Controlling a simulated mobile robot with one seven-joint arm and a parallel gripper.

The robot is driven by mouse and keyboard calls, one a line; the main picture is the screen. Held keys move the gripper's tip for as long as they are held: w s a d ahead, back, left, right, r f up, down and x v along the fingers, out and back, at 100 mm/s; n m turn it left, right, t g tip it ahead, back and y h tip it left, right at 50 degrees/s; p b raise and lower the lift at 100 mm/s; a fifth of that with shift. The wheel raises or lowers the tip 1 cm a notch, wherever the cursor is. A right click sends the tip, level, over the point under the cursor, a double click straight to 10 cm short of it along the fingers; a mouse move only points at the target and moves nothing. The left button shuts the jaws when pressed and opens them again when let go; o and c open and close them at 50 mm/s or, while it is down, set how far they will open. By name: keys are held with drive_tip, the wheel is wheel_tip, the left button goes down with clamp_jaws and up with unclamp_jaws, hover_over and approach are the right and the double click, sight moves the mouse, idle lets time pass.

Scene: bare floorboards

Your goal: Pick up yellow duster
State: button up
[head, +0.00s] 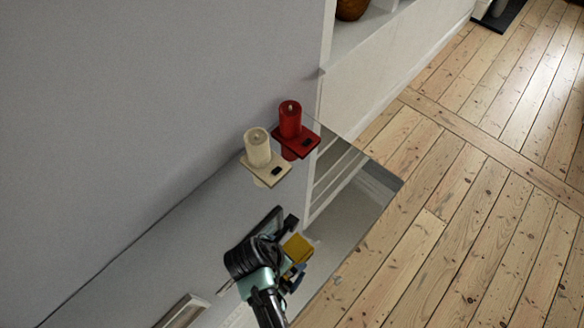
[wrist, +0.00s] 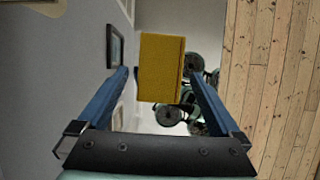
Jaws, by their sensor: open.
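The yellow duster (head: 298,248) is a small block on a glossy, mirror-like surface (head: 335,225), near its right part. In the head view my gripper (head: 290,268) is right beside it, and my arm partly covers that area. In the wrist view the duster (wrist: 161,68) shows between the tips of the two blue fingers of my gripper (wrist: 158,78). The fingers are apart, with a gap visible on each side of the duster. I cannot tell how far below the fingertips it lies.
A cream candle (head: 257,148) and a red candle (head: 290,120) stand on square holders farther back. A dark frame (head: 268,222) is close left of the duster, and a pale framed object (head: 183,311) lies front left. A grey wall (head: 130,110) borders the surface; wooden floor (head: 470,220) is open on the right.

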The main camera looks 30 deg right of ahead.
sight(292, 255)
drive_tip(key=shift+x, duration=2)
drive_tip(key=shift+s+a+f, duration=0.1)
drive_tip(key=shift+s+f, duration=0.05)
drive_tip(key=shift+f, duration=0.15)
drive_tip(key=c, duration=1.2)
drive_tip(key=shift+o, duration=0.2)
drive_tip(key=shift+r, duration=0.1)
wheel_tip(292, 255, up, 10)
drive_tip(key=shift+r, duration=0.2)
